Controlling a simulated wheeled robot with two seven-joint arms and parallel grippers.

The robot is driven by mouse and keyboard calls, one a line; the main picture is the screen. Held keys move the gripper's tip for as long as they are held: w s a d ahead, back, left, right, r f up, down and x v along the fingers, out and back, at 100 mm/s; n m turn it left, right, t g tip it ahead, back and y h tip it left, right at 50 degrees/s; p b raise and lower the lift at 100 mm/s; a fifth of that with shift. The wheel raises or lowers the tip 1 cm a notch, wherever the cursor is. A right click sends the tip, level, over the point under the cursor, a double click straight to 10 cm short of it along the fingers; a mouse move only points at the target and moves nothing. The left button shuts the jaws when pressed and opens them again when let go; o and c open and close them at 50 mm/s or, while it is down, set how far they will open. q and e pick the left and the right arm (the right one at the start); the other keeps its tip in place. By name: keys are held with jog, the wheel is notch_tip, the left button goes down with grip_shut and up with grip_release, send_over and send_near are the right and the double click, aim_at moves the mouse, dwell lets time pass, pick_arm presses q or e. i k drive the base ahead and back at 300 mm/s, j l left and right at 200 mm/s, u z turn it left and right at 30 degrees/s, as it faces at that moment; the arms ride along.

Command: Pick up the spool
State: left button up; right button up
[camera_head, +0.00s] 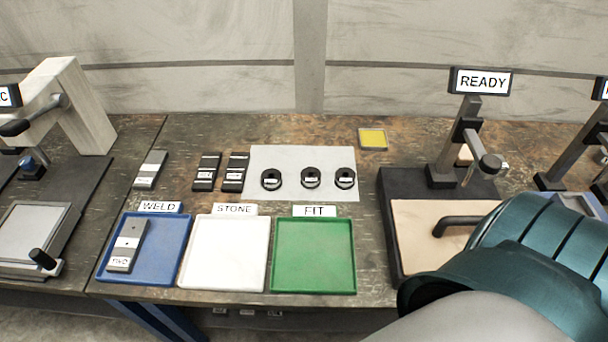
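Three small black round pieces with dark centres and white labels, which look like spools, stand in a row on a pale sheet (300,158). They are the left one (271,180), the middle one (311,178) and the right one (345,179). Their labels are too small to read. A large teal and grey link of my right arm fills the lower right corner. Neither gripper shows in the view, so what they hold cannot be seen.
Blue WELD (172,265), white STONE (224,254) and green FIT (313,256) trays line the front edge. A grey block (127,246) lies in the blue tray. Other blocks (206,172) lie left of the sheet. A READY stand (467,135) and yellow pad (373,139) are right.

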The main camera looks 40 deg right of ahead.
aim_at(271, 177)
jog(key=i+j, duration=0.5)
jog(key=i+z, duration=0.1)
jog(key=z, duration=1.65)
